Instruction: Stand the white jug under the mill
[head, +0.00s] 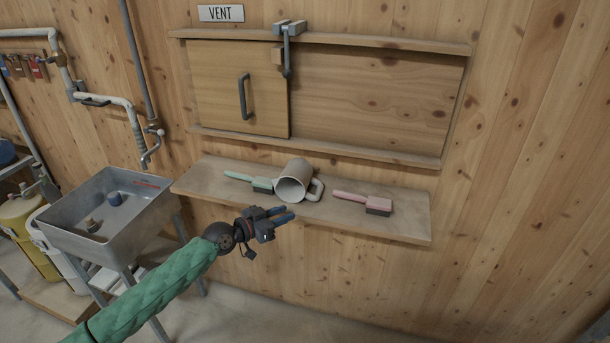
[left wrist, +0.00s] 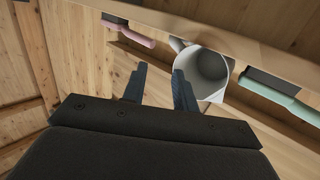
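The white jug (head: 293,182) lies tipped on the wooden shelf below the vent, its open mouth toward me and its handle to the right. In the left wrist view the jug (left wrist: 203,75) shows its round mouth just beyond the fingers. My left gripper (head: 283,214) is in front of and below the jug, near the shelf's front edge. Its fingers (left wrist: 160,85) are apart, with nothing seen between them, and I cannot tell whether one touches the jug. My right gripper is in neither view. No mill shows in these frames.
A green brush (head: 250,182) lies left of the jug and a pink brush (head: 363,202) right of it on the shelf (head: 330,217). A sliding vent door (head: 225,90) with a latch is above. A metal sink (head: 140,205) stands to the left.

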